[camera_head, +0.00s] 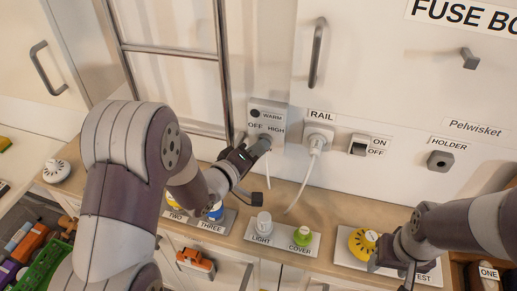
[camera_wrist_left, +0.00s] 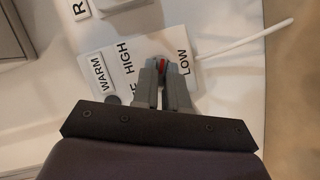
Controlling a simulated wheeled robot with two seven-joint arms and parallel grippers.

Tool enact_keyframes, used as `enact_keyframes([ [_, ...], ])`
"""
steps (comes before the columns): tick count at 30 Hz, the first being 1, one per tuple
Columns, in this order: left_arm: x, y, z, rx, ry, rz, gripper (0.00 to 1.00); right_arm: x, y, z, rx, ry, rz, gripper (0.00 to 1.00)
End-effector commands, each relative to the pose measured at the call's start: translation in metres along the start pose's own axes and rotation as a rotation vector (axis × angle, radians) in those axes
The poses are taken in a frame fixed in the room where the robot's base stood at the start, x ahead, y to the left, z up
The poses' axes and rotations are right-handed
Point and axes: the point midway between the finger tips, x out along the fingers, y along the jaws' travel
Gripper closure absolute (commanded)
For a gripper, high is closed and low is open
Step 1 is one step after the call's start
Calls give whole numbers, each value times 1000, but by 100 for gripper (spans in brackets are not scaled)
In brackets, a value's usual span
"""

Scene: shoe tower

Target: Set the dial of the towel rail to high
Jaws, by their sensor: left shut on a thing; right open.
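The towel rail (camera_head: 172,52) is a metal ladder frame on the wall. Its pale control box (camera_head: 278,108) carries the labels OFF, WARM and HIGH; the left wrist view also shows LOW on the box (camera_wrist_left: 112,68). My left gripper (camera_head: 262,147) is at the lower part of the box, its fingers closed on the dial. My right gripper (camera_head: 408,272) is open at the lower right.
The RAIL plug (camera_head: 316,141) and its hanging cord are just right of the box. An ON/OFF switch (camera_head: 359,146) and a holder (camera_head: 440,161) are farther right. The shelf below bears a light knob (camera_head: 264,222), a green cover knob (camera_head: 301,236) and a yellow round thing (camera_head: 361,242).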

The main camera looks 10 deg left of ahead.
Motion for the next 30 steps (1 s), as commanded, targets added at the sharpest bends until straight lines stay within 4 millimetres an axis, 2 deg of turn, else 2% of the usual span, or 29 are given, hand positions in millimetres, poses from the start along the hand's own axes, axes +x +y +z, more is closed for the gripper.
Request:
enact_keyframes([
  [30,2,-8,4,-873,0,360,100,17,0,2,0,0,0,43],
])
